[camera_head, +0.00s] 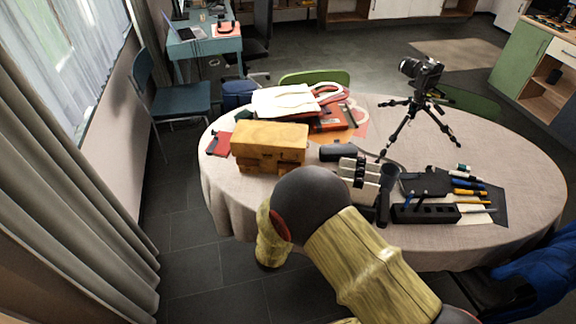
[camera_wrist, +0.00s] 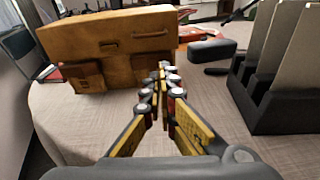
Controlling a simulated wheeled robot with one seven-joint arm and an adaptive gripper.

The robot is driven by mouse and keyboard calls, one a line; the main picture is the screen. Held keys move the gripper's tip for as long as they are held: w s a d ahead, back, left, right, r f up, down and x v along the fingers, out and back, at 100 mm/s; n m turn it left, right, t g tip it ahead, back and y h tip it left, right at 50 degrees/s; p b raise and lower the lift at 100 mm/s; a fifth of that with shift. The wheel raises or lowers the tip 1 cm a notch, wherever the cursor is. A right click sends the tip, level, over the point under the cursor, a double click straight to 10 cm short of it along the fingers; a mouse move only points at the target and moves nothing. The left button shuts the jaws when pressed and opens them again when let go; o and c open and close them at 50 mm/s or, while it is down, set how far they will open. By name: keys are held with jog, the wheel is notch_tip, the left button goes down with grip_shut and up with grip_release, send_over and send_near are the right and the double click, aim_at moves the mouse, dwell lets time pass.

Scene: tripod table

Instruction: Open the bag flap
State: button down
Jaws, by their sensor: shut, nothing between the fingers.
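The tan leather bag (camera_head: 270,138) stands upright on the left part of the round table. In the wrist view the bag (camera_wrist: 112,42) fills the upper left. Its flap (camera_wrist: 105,38) hangs down over the upper front, with two front pockets below it. My gripper (camera_wrist: 163,88) is shut and empty. Its fingertips point forward at the lower right of the bag's front, and a gap appears to lie between them. In the head view my arm hides the gripper and part of the table in front of the bag.
A black slotted holder (camera_wrist: 285,112) with upright pale panels stands close to the right of my gripper. A dark oblong case (camera_head: 338,152) lies right of the bag. A camera tripod (camera_head: 420,105) stands farther back. A red item (camera_head: 218,144) lies left of the bag.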

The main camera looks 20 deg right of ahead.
jog(key=shift+n+t+y, duration=0.4)
jog(key=shift+n+t, duration=0.1)
jog(key=shift+w+a+r+b+x, duration=0.15)
jog(key=shift+b+x, duration=0.35)
jog(key=shift+x, duration=1.2)
jog(key=shift+w+a+r+b+x, duration=0.1)
jog(key=shift+a+r+b+x, duration=0.35)
jog(key=shift+x, duration=1.25)
jog(key=shift+w+a+f+b+x, duration=0.1)
jog(key=shift+b+x, duration=0.5)
jog(key=shift+x, duration=1.1)
jog(key=shift+s+r, duration=0.1)
jog(key=shift+r, duration=0.15)
